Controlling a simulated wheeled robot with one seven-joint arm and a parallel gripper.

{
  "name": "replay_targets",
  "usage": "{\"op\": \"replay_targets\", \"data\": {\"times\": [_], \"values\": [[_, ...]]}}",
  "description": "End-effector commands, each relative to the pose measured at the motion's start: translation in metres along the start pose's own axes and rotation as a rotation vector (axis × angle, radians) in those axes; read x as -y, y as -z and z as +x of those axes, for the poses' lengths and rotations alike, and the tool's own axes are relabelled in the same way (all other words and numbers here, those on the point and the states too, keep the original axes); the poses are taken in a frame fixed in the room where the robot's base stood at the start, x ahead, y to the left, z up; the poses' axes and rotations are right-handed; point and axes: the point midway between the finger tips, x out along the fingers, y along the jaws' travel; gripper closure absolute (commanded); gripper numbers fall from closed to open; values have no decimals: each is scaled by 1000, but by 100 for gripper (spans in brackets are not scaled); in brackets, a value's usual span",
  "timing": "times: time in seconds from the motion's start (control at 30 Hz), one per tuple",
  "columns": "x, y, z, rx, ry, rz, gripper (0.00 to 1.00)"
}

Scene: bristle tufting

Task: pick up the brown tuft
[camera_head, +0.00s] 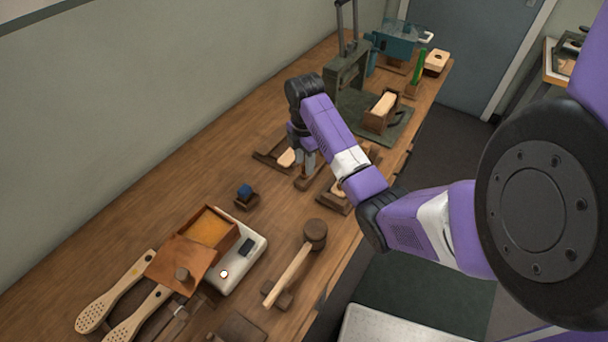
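My gripper (308,168) points down over the middle of the wooden bench, above a small dark wooden holder (308,182). Its grey fingers are small and close together here, and I cannot tell whether they hold anything. I cannot make out a brown tuft; the gripper and arm cover part of this area. A pale wooden piece (287,158) lies in a dark tray just left of the fingers. Another pale piece (337,188) sits in a holder to the right, partly behind my arm.
A blue ball (244,191) on a stand, an open box with orange contents (210,228), a mallet (292,272) and perforated paddles (115,292) lie nearer. A dark press (347,75), a teal machine (393,48) and a green upright piece (418,67) stand farther back.

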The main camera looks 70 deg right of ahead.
Motion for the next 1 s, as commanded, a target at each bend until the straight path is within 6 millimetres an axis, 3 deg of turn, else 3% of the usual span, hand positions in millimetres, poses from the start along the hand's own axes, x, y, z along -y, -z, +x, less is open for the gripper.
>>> {"op": "replay_targets", "data": {"times": [0.2, 0.47, 0.67, 1.0], "values": [[1, 1, 24, 1, 1, 2, 61], [1, 1, 28, 1, 0, 1, 61], [1, 1, 28, 1, -1, 1, 99], [1, 1, 28, 1, -1, 1, 100]]}}
